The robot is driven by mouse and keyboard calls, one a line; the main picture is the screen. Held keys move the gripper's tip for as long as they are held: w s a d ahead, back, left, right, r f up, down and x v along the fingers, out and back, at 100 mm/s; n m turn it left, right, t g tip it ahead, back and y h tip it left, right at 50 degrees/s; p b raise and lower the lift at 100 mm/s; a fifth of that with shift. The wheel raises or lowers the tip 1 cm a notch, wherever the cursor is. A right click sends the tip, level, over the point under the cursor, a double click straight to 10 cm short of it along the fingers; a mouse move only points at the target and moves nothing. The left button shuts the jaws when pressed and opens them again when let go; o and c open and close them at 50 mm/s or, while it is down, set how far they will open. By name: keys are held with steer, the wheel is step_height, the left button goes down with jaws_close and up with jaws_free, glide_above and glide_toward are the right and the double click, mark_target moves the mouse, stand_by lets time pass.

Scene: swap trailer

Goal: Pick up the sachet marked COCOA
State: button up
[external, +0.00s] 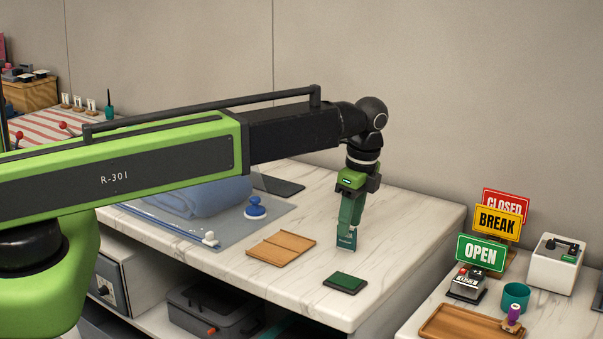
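My gripper (349,226) points straight down over the white marble-look counter, with its green fingers close to the top. A small teal packet with pale lettering (346,243) shows upright at the fingertips. Its lettering is too small to read, so I cannot tell whether it is the COCOA sachet. The fingers overlap its upper part. I cannot tell whether they are shut on it or whether its lower edge touches the counter.
A flat wooden tray (281,249) lies left of the gripper, and a dark green pad (345,283) lies in front. A folded blue cloth (205,196) and a blue-knobbed item (255,209) are further left. Signs (482,253) stand on the right-hand counter.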

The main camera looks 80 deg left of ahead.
mark_target(346, 249)
steer(key=f, duration=0.1)
steer(key=f+b, duration=0.2)
steer(key=shift+s+a+f, duration=0.1)
steer(key=shift+s+f, duration=0.2)
steer(key=shift+f, duration=0.05)
steer(key=shift+r, duration=0.2)
jaws_close()
steer(key=shift+r, duration=0.1)
step_height(346, 249, up, 5)
steer(key=p, duration=0.5)
steer(key=shift+f, duration=0.2)
steer(key=s+d+r+p, duration=0.1)
steer(key=d+r+p, duration=0.5)
steer(key=d, duration=0.5)
steer(key=shift+s+d, duration=0.15)
steer(key=shift+d, duration=0.15)
